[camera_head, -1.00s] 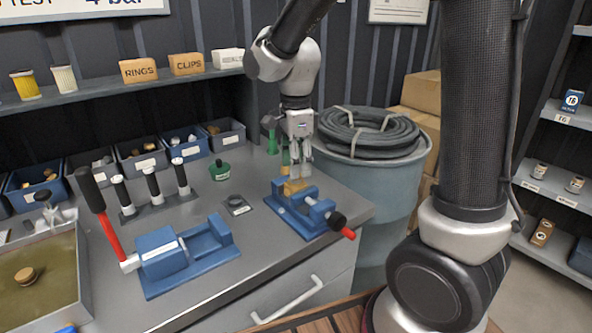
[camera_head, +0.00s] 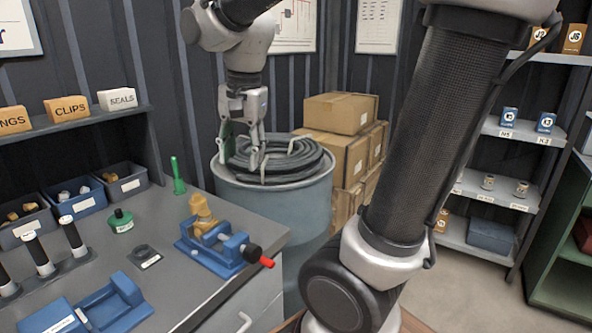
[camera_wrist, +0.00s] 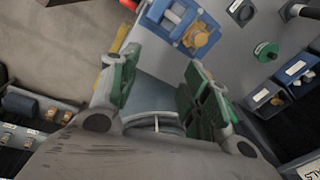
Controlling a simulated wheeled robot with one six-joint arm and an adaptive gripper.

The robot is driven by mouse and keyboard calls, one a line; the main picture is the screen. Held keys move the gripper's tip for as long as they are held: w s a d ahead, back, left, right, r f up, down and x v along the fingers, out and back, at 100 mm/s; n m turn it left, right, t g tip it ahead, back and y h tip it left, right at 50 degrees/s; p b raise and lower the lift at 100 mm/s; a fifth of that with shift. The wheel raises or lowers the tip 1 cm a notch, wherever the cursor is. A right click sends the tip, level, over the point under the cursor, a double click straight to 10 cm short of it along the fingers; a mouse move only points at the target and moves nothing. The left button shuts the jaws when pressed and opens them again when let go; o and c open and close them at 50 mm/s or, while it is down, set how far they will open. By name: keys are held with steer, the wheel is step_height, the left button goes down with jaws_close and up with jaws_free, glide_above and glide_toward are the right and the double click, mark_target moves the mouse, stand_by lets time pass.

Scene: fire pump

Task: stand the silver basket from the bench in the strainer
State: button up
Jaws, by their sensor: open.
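My gripper (camera_head: 242,158) is open and empty, hanging in front of the hose drum in the head view. In the wrist view its green-padded fingers (camera_wrist: 161,62) stand wide apart with nothing between them. The brass fitting (camera_wrist: 197,38) and vise (camera_wrist: 158,14) also show beyond the fingertips in the wrist view. I cannot make out a silver basket in either current view.
The bench (camera_head: 175,290) carries a green-topped item (camera_head: 120,220), a green upright tool (camera_head: 177,176), a dark square pad (camera_head: 144,257) and black-handled tools. A blue drum (camera_head: 290,207) with coiled hose (camera_head: 278,158) stands behind. Boxes (camera_head: 341,112) and shelves (camera_head: 495,190) are further right.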

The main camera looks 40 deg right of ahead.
steer(key=s+d+f+n+t, duration=0.2)
steer(key=s+d+n, duration=0.5)
steer(key=s+n, duration=0.4)
steer(key=shift+s+t, duration=0.3)
steer(key=shift+s, duration=0.1)
